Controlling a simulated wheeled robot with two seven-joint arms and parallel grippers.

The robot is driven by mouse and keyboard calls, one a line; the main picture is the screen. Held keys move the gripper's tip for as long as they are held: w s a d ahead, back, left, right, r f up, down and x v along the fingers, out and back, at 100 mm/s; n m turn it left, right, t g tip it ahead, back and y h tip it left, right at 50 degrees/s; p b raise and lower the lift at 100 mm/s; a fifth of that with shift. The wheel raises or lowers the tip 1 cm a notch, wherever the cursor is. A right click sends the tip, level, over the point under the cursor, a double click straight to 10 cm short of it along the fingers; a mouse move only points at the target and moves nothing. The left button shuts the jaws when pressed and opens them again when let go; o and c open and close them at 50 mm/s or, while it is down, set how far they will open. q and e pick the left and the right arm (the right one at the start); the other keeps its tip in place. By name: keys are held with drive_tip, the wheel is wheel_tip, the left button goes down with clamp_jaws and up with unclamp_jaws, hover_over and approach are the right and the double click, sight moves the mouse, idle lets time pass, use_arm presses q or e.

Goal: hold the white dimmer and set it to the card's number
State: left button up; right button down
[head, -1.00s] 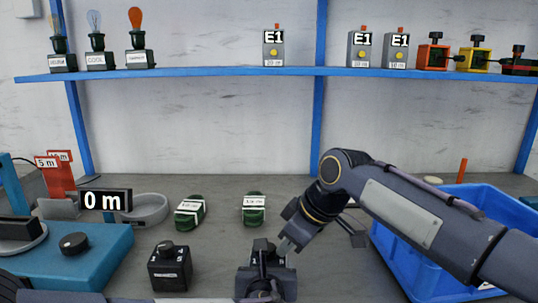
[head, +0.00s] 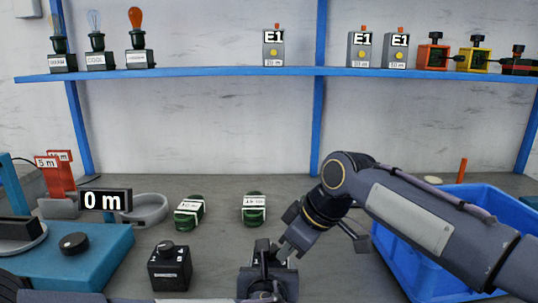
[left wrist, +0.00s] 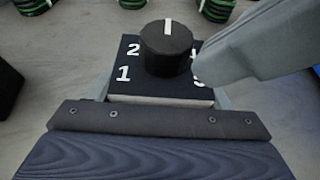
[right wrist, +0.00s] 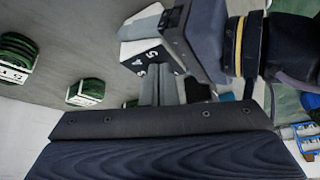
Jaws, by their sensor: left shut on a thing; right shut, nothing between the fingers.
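The white dimmer (left wrist: 150,100) has a dark top face with white numbers and a black knob (left wrist: 166,48). My left gripper (head: 266,284) is shut on it and holds it at the front middle of the head view. In the left wrist view, the knob's white line points away from the gripper; 1 and 2 are readable at left, and numbers at right are partly covered. My right gripper (right wrist: 160,88) is shut and empty, its fingertips close beside the dimmer's knob; I cannot tell whether they touch. I cannot make out the card for certain.
A black dimmer-like box (head: 170,268) stands left of my left gripper. Two green-and-white pieces (head: 190,212) lie behind. A teal station with a "0 m" display (head: 105,200) is at left, a blue bin (head: 400,262) at right. The shelf (head: 200,74) holds lamps and E1-labelled boxes.

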use_arm(q)
drive_tip(key=shift+a, duration=0.15)
use_arm(e)
drive_tip(key=shift+d+r, duration=0.1)
drive_tip(key=shift+r, duration=2.85)
use_arm(q)
drive_tip(key=o, duration=1)
drive_tip(key=shift+o, duration=0.2)
